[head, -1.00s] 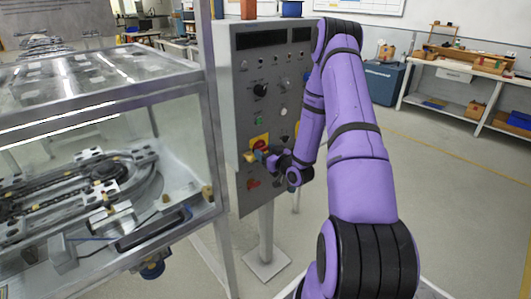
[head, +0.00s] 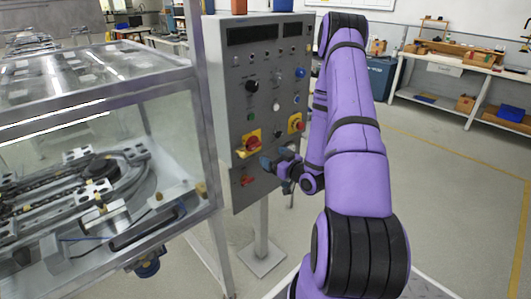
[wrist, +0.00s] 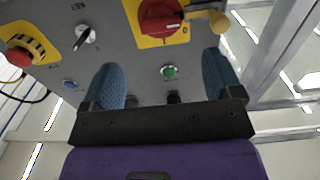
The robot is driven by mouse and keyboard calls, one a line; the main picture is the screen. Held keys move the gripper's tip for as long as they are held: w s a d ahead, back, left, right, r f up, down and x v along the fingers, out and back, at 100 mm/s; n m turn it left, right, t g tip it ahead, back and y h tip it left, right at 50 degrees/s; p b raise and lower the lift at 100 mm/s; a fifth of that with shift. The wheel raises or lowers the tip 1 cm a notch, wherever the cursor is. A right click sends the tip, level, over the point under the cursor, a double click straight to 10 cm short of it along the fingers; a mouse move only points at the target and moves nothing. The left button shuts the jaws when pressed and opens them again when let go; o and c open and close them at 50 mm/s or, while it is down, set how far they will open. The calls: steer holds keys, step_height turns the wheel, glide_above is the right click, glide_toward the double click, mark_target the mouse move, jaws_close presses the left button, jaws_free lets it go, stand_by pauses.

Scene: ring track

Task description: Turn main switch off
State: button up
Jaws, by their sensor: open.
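The main switch (head: 250,143) is a red rotary knob on a yellow plate, on the front of a grey control panel (head: 275,90). In the wrist view the red knob (wrist: 160,17) is at the top edge, partly cut off. A brass-yellow piece (wrist: 206,20) sticks out beside it. A "0" mark shows on the plate; I cannot tell which mark the knob points at. My gripper (head: 268,163) is open and empty, just below and right of the switch in the head view. Its blue fingers (wrist: 162,78) are apart from the knob, with a green button (wrist: 168,72) between them in the picture.
A red emergency stop on yellow (head: 295,123) is right of the switch. A black selector (head: 252,86) is above and a red knob (head: 247,181) below. A glass-walled track enclosure (head: 110,140) stands close on the left. Floor at right is open.

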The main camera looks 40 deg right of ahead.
steer(key=shift+s, duration=1.15)
